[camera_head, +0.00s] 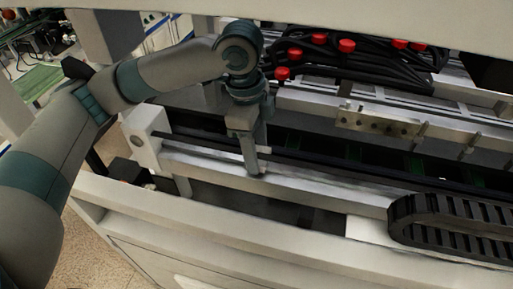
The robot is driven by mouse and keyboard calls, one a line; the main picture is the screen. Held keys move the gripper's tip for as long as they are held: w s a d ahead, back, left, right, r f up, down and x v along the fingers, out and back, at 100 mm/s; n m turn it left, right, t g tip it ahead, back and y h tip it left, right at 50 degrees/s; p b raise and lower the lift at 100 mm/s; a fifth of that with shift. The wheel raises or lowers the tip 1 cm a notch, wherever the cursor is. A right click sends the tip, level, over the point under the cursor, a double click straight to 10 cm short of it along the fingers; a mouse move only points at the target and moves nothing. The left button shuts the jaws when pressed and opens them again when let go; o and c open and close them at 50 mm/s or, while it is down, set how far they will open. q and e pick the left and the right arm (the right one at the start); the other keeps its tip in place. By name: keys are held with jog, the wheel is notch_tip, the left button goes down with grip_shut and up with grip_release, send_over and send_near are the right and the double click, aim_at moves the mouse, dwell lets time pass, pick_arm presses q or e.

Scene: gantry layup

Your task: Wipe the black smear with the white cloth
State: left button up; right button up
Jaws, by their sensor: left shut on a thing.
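My left gripper (253,170) points down at the pale front rail of the machine, with its fingertips at or just above the rail. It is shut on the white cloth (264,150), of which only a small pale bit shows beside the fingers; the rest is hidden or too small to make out. I cannot make out the black smear in this view. My right gripper is not in view.
A black cable chain (450,222) lies at the front right. Black cables with red caps (347,46) lie behind the gripper. A metal bracket (378,122) sits on the rail behind. A white end block (143,137) stands left of the gripper.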

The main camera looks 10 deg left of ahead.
aim_at(240, 157)
pick_arm(q)
jog(key=shift+a, duration=0.2)
jog(key=shift+w+a, duration=0.1)
jog(key=shift+a, duration=1.75)
jog(key=shift+r, duration=0.15)
jog(key=shift+r, duration=2.9)
jog(key=shift+r, duration=0.1)
